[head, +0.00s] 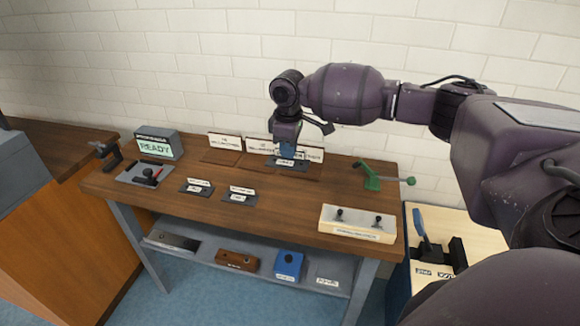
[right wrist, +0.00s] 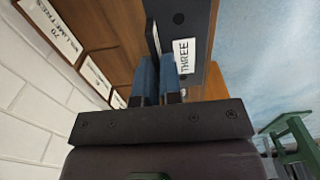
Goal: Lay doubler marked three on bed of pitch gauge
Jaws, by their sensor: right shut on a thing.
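My right gripper (head: 287,150) reaches down over the back middle of the wooden bench. In the right wrist view, its blue fingers (right wrist: 158,80) are shut on a dark plate with a white label reading THREE, the doubler (right wrist: 190,25). The doubler also shows under the gripper in the head view (head: 288,165); whether it touches the bench is unclear. No readable label names the pitch gauge. My left gripper is not in view.
Two dark labelled plates (head: 198,186) (head: 238,197) lie left of centre. White signs (head: 232,143) stand at the back. A green clamp-like tool (head: 370,177) and a pale block with two knobs (head: 356,224) are at right. The bench's front middle is clear.

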